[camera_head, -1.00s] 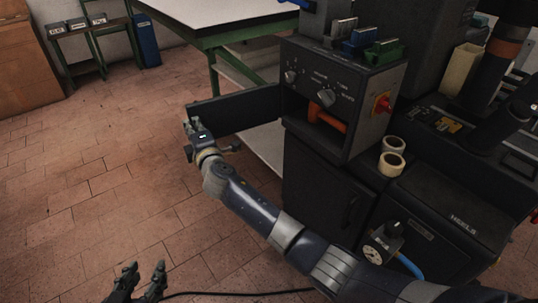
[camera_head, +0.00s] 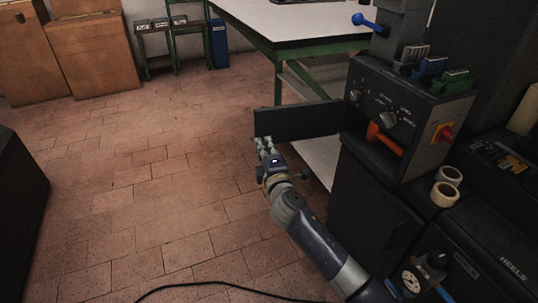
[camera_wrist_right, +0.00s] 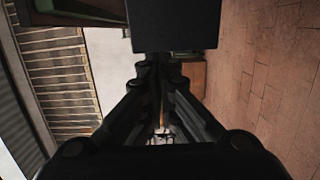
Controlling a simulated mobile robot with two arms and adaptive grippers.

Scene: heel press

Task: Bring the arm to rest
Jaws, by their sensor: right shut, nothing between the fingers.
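My right arm reaches in from the bottom right of the head view, beside the dark press (camera_head: 405,120). Its gripper (camera_head: 265,145) is shut and empty, just below the left end of a dark panel (camera_head: 305,121) that juts left from the press. Whether it touches the panel is unclear. In the right wrist view the fingers (camera_wrist_right: 166,76) are together, with a dark block (camera_wrist_right: 172,25) right beyond them. My left gripper is out of view.
A green-legged table (camera_head: 290,22) stands behind the panel. Tape rolls (camera_head: 446,186), a gauge (camera_head: 412,281) and the cabinet marked HEELS (camera_head: 500,262) are at right. A dark box (camera_head: 20,215) is at the left edge. A cable (camera_head: 205,284) crosses open tiled floor.

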